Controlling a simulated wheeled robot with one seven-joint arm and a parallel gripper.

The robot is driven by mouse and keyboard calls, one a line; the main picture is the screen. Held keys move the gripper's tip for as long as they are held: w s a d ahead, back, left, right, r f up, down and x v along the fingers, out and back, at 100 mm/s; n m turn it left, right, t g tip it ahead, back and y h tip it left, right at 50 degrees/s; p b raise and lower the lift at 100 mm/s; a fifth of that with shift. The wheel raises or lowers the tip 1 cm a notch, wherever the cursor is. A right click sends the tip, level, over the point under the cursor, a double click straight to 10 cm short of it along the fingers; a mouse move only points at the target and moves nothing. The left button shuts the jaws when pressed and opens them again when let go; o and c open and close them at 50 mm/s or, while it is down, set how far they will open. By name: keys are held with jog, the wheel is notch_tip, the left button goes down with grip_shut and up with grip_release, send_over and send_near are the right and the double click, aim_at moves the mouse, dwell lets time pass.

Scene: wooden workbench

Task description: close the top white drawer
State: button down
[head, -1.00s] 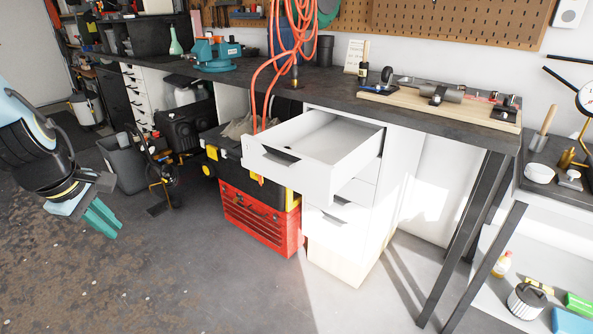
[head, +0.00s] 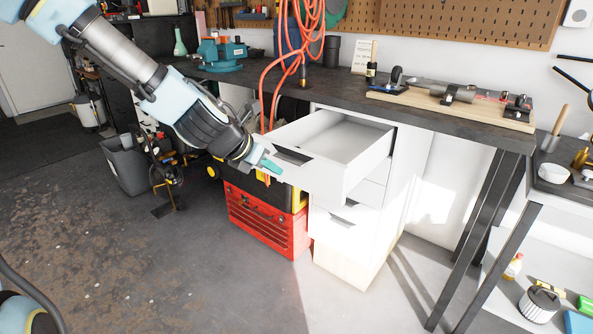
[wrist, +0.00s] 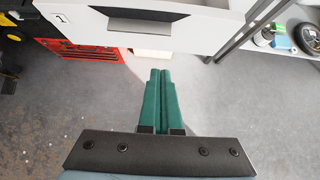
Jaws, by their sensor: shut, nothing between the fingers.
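The top white drawer (head: 350,172) is pulled far out of the white cabinet (head: 346,240) under the workbench. It is empty as far as I see. Its front has a dark handle (head: 293,157). My gripper (head: 271,164) is shut and empty, close to the drawer front near the handle in the head view. In the wrist view my green fingers (wrist: 160,75) are together, and their tips lie just below the drawer front (wrist: 195,33) and its dark handle (wrist: 146,22). I cannot tell whether they touch the drawer.
A red toolbox (head: 266,226) with a black and yellow case on top stands left of the cabinet. Orange cable (head: 268,90) hangs by the drawer's left side. The dark workbench top (head: 425,112) is above the cabinet. The floor in front is clear.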

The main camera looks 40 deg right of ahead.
aim_at(302, 174)
jog(key=d+f, duration=0.1)
jog(key=d, duration=0.1)
jog(key=w+d+f+p, duration=0.1)
jog(key=d, duration=0.1)
jog(key=d+f, duration=0.2)
jog(key=shift+w+d, duration=0.4)
jog(key=shift+w+d+f+p, duration=0.2)
jog(key=shift+d+p, duration=0.15)
jog(key=shift+d, duration=0.2)
jog(key=shift+d, duration=0.1)
